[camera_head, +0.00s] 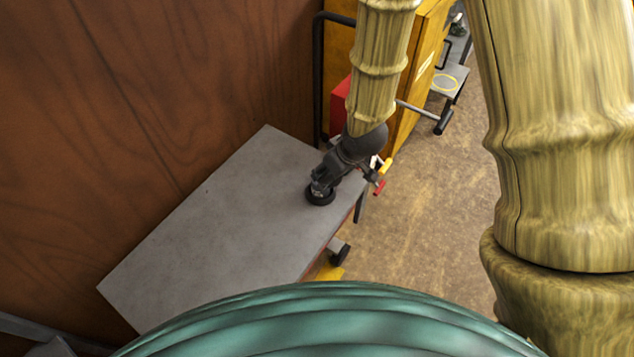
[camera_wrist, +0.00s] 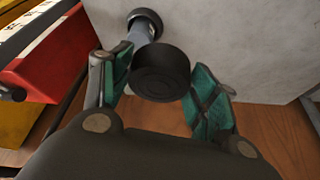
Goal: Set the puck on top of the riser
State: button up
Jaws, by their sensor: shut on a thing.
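The rest of the grey table top (camera_head: 215,220) is bare. A brown wooden wall (camera_head: 180,80) runs along its left side. A yellow cabinet (camera_head: 408,90) and a red box (camera_head: 340,104) stand behind my gripper. Open floor (camera_head: 425,220) lies right of the table.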

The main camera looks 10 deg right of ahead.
jog(key=s+a+f+n+g+y+b, duration=0.1)
jog(key=s+a+f+n+b, duration=0.15)
jog(key=f+n, duration=0.2)
jog(key=s+a+f+n+g+y+b, duration=0.1)
jog(key=a+f+n+g+b, duration=0.1)
jog(key=f+n+b, duration=0.25)
jog(key=w+d+p, duration=0.1)
jog(key=w, duration=0.3)
jog(key=w+d+f+p, duration=0.1)
jog(key=w+d, duration=0.1)
jog(key=w, duration=0.3)
jog(key=w+d+f+p, duration=0.1)
jog(key=w+p, duration=0.1)
jog(key=w, duration=0.3)
jog(key=shift+w+d+f, duration=0.1)
jog(key=shift+w+d, duration=0.15)
jog(key=shift+d, duration=0.15)
jog(key=shift+f+p, duration=0.5)
jog(key=shift+f, duration=1.3)
jog(key=shift+f, duration=0.15)
jog(key=o, duration=1.1)
jog(key=b+v, duration=0.1)
jog(key=v, duration=1.1)
jog(key=shift+s+d, duration=0.15)
jog(key=shift+s, duration=0.05)
